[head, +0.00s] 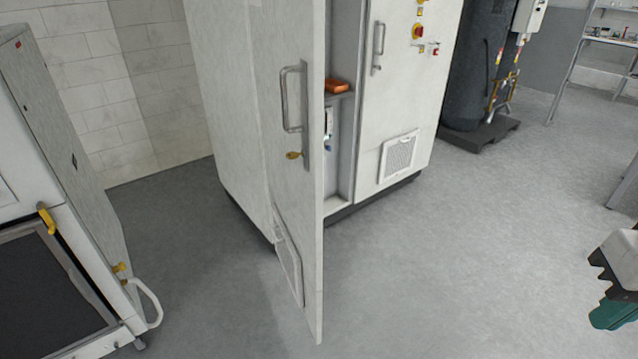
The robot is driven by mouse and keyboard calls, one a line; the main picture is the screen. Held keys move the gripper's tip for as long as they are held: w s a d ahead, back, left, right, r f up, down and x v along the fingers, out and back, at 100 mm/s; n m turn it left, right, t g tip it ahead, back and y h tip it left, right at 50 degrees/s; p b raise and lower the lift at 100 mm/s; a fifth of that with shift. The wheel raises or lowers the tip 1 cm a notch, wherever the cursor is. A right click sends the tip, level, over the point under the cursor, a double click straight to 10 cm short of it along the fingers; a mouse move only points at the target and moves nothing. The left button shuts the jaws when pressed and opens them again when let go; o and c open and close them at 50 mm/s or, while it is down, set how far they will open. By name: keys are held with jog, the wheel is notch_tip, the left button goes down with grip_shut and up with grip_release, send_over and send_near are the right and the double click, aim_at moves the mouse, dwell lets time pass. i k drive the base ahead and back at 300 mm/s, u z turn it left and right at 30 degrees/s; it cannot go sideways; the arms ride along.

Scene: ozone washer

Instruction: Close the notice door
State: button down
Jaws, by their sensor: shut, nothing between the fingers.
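The light grey cabinet door (297,205) stands open. It swings out from the left side of the cabinet front toward me, with its free edge nearest me, and I see its outer face at a steep angle. It bears a metal bar handle (286,100), a brass-coloured key or latch (293,155) and a vent low down. To its right a strip of the cabinet's inside shows, with an orange item (337,86) on a shelf. The door hides the rest of the opening.
The cabinet's right door (400,100) is shut, with its own handle, switches and vent. A white machine (60,220) with a projecting handle stands at the left. A dark tank (472,65) is at the back right. The grey floor right of the open door is clear.

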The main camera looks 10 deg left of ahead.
aim_at(288, 36)
jog(key=u, duration=0.7)
jog(key=i, duration=0.8)
jog(key=u, duration=0.85)
